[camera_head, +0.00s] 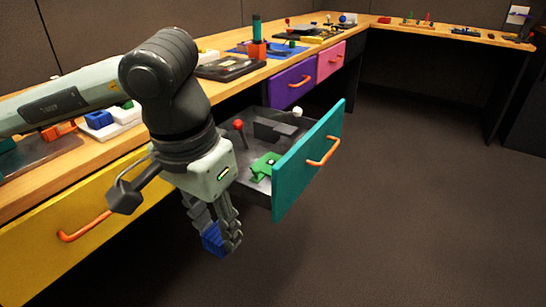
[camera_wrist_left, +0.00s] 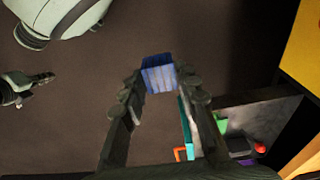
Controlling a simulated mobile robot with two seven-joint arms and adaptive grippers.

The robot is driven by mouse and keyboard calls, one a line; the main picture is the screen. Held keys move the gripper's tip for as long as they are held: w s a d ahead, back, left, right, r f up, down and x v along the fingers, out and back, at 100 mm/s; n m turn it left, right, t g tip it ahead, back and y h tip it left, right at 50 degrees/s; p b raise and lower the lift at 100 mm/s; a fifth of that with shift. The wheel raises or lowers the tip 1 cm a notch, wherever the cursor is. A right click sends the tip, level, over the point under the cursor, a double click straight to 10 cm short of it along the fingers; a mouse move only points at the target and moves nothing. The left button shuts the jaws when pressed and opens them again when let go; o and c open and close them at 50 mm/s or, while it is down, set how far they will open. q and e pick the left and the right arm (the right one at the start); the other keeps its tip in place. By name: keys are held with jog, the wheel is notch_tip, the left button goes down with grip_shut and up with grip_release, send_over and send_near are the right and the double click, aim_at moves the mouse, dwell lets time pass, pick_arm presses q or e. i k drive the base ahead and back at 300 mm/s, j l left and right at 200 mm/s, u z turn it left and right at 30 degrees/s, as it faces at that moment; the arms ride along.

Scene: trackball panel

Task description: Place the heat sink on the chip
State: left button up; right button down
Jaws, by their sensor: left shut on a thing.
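A blue finned block, the heat sink (camera_head: 211,240), is held between the fingertips of my left gripper (camera_head: 224,243). The gripper points down in front of the desk, with open air over the floor beneath it. In the left wrist view the heat sink (camera_wrist_left: 158,73) sits at the ends of the two fingers (camera_wrist_left: 160,82), its ridges showing. I cannot make out the chip for certain in either view. My right gripper (camera_wrist_left: 24,88) seems to show at the left edge of the left wrist view, too dark to read its fingers.
A teal-fronted drawer (camera_head: 308,160) stands open right of my left gripper. It holds a green piece (camera_head: 264,166), a red-topped stick (camera_head: 239,125) and a white ball (camera_head: 297,112). A yellow drawer (camera_head: 75,228) is shut. Boards and parts crowd the desktop (camera_head: 222,93). The floor is clear.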

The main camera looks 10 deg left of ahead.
aim_at(271, 162)
jog(key=i, duration=0.85)
